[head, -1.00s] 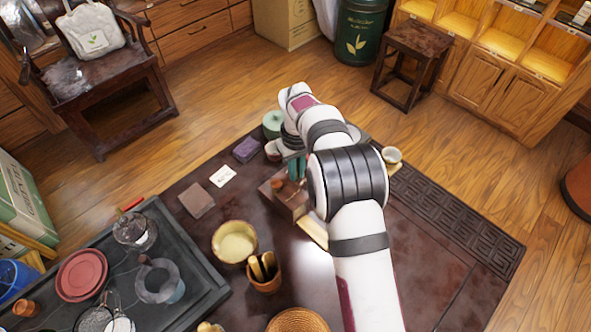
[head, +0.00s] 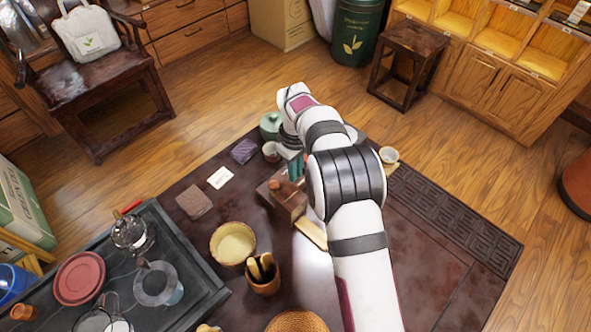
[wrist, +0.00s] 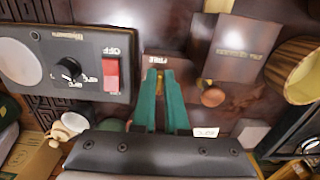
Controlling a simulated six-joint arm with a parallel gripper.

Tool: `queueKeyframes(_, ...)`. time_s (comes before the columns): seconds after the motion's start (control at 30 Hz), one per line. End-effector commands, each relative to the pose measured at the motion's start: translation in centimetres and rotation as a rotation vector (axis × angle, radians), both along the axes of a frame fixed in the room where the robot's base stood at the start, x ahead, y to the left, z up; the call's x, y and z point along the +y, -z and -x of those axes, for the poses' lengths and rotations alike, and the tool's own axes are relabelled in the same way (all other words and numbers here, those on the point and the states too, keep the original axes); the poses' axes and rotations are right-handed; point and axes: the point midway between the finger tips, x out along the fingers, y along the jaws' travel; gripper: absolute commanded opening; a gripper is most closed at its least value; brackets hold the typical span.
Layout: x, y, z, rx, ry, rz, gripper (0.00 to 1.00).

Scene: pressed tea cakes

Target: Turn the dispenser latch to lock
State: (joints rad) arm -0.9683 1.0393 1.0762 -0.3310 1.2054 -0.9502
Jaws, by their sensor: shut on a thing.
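The dispenser appears to be the dark brown wooden box (head: 290,203) left of my arm in the head view. A round copper-brown knob (wrist: 213,97) is on it, right of my fingers in the wrist view. My gripper (wrist: 160,74) has two green fingers, with tips close together at a reddish-brown part (wrist: 168,62) bearing a small pale label. It is shut on a small dark piece, apparently the latch, mostly hidden between the tips. Its turned position cannot be told. In the head view my green fingers (head: 296,167) show just behind the box.
A grey control panel (wrist: 95,42) with a black dial and red switch is close left of my fingers. A dark tray (head: 212,288) with tea ware is at front left.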

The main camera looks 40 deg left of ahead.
Motion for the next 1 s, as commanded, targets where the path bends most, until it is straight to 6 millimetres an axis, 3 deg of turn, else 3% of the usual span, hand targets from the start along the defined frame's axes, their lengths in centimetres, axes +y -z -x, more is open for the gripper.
queueKeyframes(0.2, -0.1, 0.0, 0.0, 0.001, 0.000, 0.003, 0.00)
queueKeyframes(0.23, -0.1, 0.0, 0.0, 0.001, 0.000, 0.003, 0.17)
queueKeyframes(0.37, -0.1, 0.0, 0.0, 0.000, 0.001, 0.002, 0.40)
queueKeyframes(0.67, 0.0, -0.1, 0.0, 0.000, 0.001, 0.000, 0.41)
queueKeyframes(0.83, 0.1, -2.5, -0.1, -0.003, 0.001, -0.003, 0.41)
queueKeyframes(1.0, 0.1, -7.6, -0.1, -0.003, 0.001, -0.004, 0.41)
